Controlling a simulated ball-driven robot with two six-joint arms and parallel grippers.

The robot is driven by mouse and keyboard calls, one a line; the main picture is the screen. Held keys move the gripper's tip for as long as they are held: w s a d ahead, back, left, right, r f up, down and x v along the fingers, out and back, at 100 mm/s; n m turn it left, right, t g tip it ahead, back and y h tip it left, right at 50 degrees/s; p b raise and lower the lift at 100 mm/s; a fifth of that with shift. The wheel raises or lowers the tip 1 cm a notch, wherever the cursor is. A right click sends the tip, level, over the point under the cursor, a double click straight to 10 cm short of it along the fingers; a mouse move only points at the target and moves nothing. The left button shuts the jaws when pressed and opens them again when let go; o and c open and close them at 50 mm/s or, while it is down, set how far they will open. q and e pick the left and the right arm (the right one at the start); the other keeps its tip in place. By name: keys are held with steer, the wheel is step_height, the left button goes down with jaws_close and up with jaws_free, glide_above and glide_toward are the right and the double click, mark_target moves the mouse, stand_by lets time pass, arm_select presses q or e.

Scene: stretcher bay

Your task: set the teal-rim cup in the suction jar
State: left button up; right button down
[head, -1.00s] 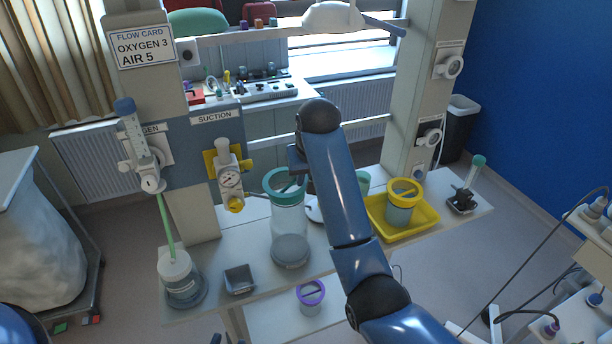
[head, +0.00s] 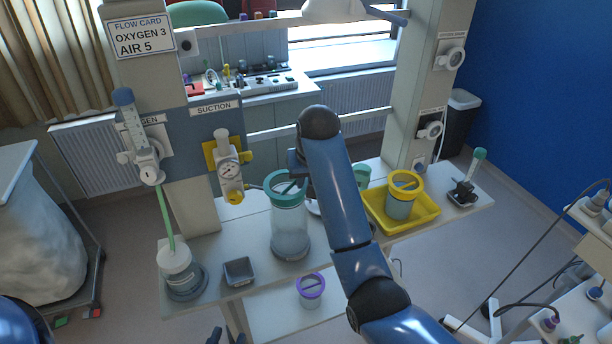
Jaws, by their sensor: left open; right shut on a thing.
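The teal-rim cup (head: 287,199) hangs upright, with a bar across its rim. My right gripper (head: 297,164) is at the rim's right side and shut on the cup; its fingertips are largely hidden behind my own arm. The suction jar (head: 291,250), clear with a grey base, stands on the shelf directly below the cup, and the two overlap in the head view. I cannot tell how far the cup's bottom is inside the jar. My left gripper (head: 228,338) is open at the bottom edge, only its tips showing.
A small grey tray (head: 238,272) and a bottle with a green tube (head: 179,270) stand left of the jar. A yellow tray (head: 425,216) holds a yellow-rim cup (head: 401,203) at right. A purple-rim cup (head: 311,290) is on the lower shelf. Another green-rimmed item (head: 362,174) is partly behind my arm.

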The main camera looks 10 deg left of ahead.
mark_target(304, 208)
steer(key=shift+f+b, duration=0.35)
steer(key=shift+f, duration=1.35)
steer(key=shift+f+b, duration=0.95)
steer(key=shift+f, duration=1.85)
stand_by(1.2)
steer(key=shift+s+f, duration=0.15)
steer(key=shift+f, duration=0.35)
stand_by(1.0)
steer(key=c, duration=1.4)
jaws_free()
steer(key=shift+a, duration=0.1)
steer(key=shift+c, duration=0.2)
steer(key=o, duration=0.5)
steer(key=shift+a+r, duration=0.1)
steer(key=shift+c, duration=0.2)
steer(key=o, duration=0.5)
